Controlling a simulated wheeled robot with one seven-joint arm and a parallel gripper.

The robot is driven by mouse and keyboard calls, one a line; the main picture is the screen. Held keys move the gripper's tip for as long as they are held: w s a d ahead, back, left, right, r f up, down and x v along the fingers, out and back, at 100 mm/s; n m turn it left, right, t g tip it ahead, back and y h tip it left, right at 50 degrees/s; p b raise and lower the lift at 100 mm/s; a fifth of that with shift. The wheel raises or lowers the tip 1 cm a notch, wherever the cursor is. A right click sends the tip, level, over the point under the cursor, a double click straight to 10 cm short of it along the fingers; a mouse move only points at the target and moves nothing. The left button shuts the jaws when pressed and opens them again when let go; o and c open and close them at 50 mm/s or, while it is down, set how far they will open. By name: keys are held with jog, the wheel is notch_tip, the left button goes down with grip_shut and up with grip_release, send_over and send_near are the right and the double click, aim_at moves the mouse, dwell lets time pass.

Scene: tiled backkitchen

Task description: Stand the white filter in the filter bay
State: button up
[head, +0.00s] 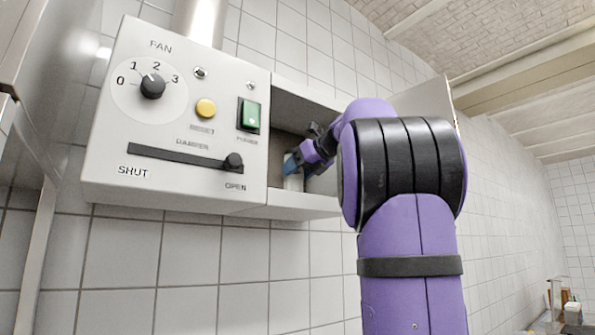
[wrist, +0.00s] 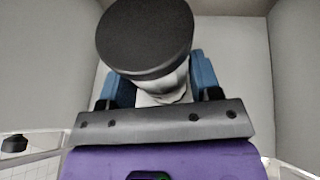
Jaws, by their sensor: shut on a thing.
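The white filter (wrist: 165,87) is a white body with a wide black round cap (wrist: 146,38), seen in the wrist view. My gripper (wrist: 160,88) is shut on it, with a blue finger on each side of the white body. In the head view my gripper (head: 291,168) reaches into the open filter bay (head: 290,108), a grey box recess on the right of the control panel. A bit of white shows by the fingers there. The cap looks tilted in the wrist view. My arm hides part of the bay, and I cannot tell whether the filter touches its floor.
The control panel (head: 130,187) left of the bay carries a fan knob (head: 152,86), a yellow button (head: 205,108), a green switch (head: 250,114) and a damper slider (head: 233,161) at OPEN. A door-like panel (head: 428,101) stands open on the bay's right. Bay walls are close around my gripper.

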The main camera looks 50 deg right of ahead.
jog(key=shift+f, duration=0.1)
jog(key=o, duration=1.1)
jog(key=shift+s+r, duration=0.1)
jog(key=shift+r, duration=0.1)
jog(key=v, duration=1.1)
jog(key=shift+s+a+r, duration=0.1)
jog(key=shift+s+r, duration=0.1)
jog(key=shift+s, duration=0.15)
